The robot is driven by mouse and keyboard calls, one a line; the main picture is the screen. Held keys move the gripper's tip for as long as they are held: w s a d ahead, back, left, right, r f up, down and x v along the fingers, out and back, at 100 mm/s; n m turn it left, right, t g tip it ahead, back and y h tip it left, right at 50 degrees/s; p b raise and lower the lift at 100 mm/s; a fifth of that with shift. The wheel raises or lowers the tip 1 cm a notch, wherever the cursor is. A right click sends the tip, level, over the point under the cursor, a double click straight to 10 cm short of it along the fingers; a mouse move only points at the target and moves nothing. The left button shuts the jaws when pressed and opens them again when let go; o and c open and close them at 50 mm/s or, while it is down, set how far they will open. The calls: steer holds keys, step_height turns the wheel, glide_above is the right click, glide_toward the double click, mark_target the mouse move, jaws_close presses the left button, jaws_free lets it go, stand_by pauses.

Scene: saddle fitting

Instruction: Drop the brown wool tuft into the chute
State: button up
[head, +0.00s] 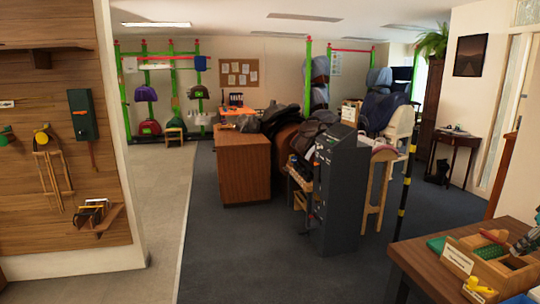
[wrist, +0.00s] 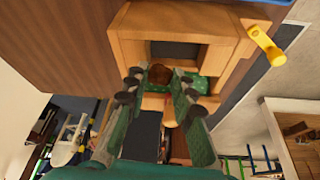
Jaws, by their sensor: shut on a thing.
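The brown wool tuft (wrist: 161,75) is a small dark brown clump between my fingertips in the wrist view. My gripper (wrist: 158,80) has green-grey fingers and is shut on the tuft. Beyond it is a wooden box with compartments (wrist: 183,17), with a green surface showing next to the tuft. In the head view a wooden compartment box (head: 508,272) with a white label card stands on the table at lower right. I cannot make out for sure which part is the chute.
A yellow piece (wrist: 264,43) sits at the box's corner in the wrist view. A brown table (head: 428,262) fills the lower right of the head view. A dark grey cabinet (head: 338,190) and a wooden counter (head: 243,165) stand farther off. The blue-grey floor between is open.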

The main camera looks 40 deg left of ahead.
steer(key=o, duration=1)
steer(key=v, duration=1.2)
steer(key=shift+a, duration=0.1)
